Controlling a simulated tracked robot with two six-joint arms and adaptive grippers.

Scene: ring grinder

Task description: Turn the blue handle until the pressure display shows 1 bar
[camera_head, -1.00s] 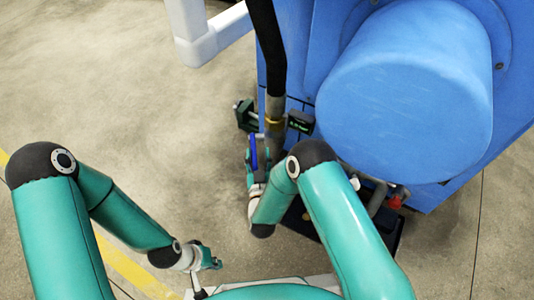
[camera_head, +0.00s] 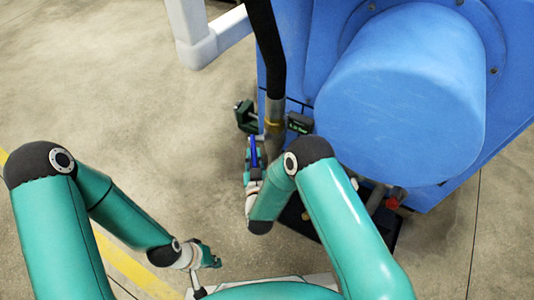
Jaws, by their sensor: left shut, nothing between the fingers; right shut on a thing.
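The blue handle (camera_head: 254,152) sits on the pipework at the lower left of the blue machine. My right gripper (camera_head: 252,150) is at the handle and shut on it; the fingers are small and partly hidden by my wrist. The pressure display (camera_head: 299,123) is a small dark box with green digits just right of the pipe; the digits are too small to read. My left gripper (camera_head: 211,261) is shut and empty, low over the floor at the lower left, well apart from the handle.
The blue machine (camera_head: 400,95) with its big cylinder fills the upper right. A black hose (camera_head: 267,50) runs down to the pipe. A red knob (camera_head: 395,197) is at the machine's lower edge. A white frame (camera_head: 200,35) stands at the top. The floor on the left is clear.

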